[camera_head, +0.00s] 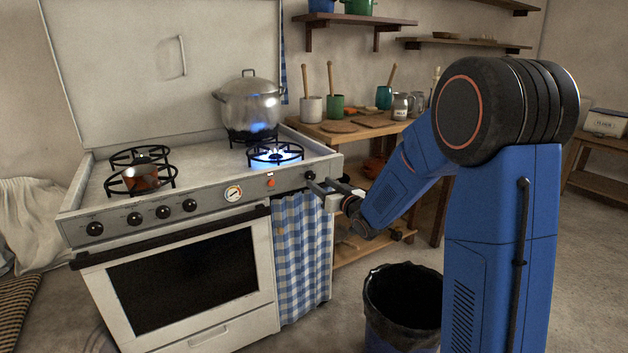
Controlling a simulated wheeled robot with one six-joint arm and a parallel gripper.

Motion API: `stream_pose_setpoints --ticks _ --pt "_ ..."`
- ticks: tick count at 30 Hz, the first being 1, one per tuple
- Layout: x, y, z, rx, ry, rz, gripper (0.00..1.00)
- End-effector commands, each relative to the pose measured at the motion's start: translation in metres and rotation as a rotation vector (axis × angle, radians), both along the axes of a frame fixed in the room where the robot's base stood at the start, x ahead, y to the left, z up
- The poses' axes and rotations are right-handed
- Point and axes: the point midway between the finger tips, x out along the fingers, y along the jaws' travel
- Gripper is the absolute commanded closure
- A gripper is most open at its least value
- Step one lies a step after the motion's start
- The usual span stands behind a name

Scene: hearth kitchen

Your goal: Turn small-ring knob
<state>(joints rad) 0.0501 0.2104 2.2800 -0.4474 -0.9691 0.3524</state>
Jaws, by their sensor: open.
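The stove (210,187) stands at the left with a row of dark knobs on its front panel. One knob (310,175) sits alone at the panel's right end. My gripper (319,184) is open, with its fingers pointing left toward that knob, close to it. I cannot tell whether they touch it. The front right ring (275,155) burns with a blue flame. Several other knobs (163,212) are along the left part of the panel. No labels can be read.
A steel pot (248,106) stands on the lit back right ring. A small reddish-brown pot (141,178) is on the left. An orange button (271,182) and a round gauge (233,193) are on the panel. A checked curtain (300,255) hangs below; a bin (403,305) stands on the floor.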

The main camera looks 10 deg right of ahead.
Motion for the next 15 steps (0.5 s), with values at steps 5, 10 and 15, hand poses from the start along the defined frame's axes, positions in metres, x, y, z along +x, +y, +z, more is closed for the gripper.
stream_pose_setpoints --ticks 5,10,15 --pt "0.028 0.009 0.000 0.000 0.000 0.001 0.51" --pt "0.044 0.014 0.000 0.000 0.001 0.000 0.51" --pt "0.051 0.016 0.000 -0.001 0.000 0.000 0.51"
